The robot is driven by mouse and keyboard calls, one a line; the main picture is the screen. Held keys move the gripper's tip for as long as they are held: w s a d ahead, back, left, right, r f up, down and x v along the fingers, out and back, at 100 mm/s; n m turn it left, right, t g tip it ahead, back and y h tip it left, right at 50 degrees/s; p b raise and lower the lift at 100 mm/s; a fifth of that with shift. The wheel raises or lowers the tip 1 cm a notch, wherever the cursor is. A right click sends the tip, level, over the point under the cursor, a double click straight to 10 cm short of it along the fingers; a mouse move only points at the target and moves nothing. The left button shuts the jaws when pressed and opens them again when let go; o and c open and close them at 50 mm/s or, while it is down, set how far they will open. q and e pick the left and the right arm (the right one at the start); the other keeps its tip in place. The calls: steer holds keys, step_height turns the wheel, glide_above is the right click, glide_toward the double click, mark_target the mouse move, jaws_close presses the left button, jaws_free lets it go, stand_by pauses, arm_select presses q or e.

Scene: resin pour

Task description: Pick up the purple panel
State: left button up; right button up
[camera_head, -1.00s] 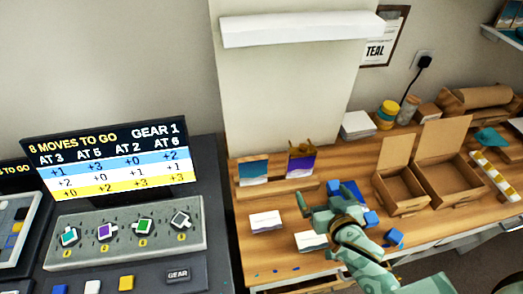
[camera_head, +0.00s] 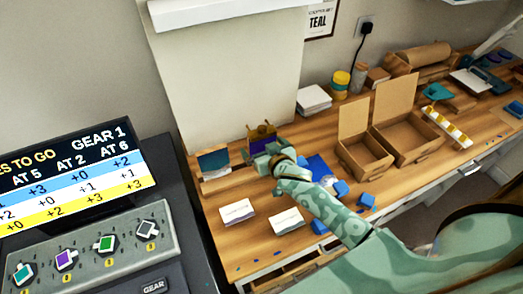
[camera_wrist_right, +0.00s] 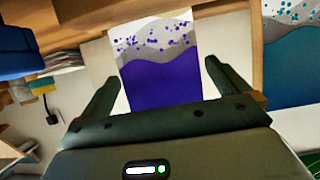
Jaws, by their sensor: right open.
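The purple panel (camera_head: 262,144) stands upright at the back of the wooden bench, partly hidden by my right gripper (camera_head: 265,152). In the right wrist view the purple panel (camera_wrist_right: 160,75) is white and grey at one end with purple dots, and solid purple below. It lies between the two open fingers of my right gripper (camera_wrist_right: 160,88), which appear apart from it on both sides. My left gripper is not in view.
A teal panel (camera_head: 214,161) stands just left of the purple one, and shows at the right in the wrist view (camera_wrist_right: 292,55). White card stacks (camera_head: 237,212) and blue blocks (camera_head: 341,188) lie in front. Open cardboard boxes (camera_head: 365,158) stand to the right.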

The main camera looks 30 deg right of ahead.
steer(key=shift+x, duration=0.75)
steer(key=shift+s+r, duration=0.1)
steer(key=c, duration=0.9)
steer(key=shift+c, duration=0.2)
steer(key=shift+r, duration=0.1)
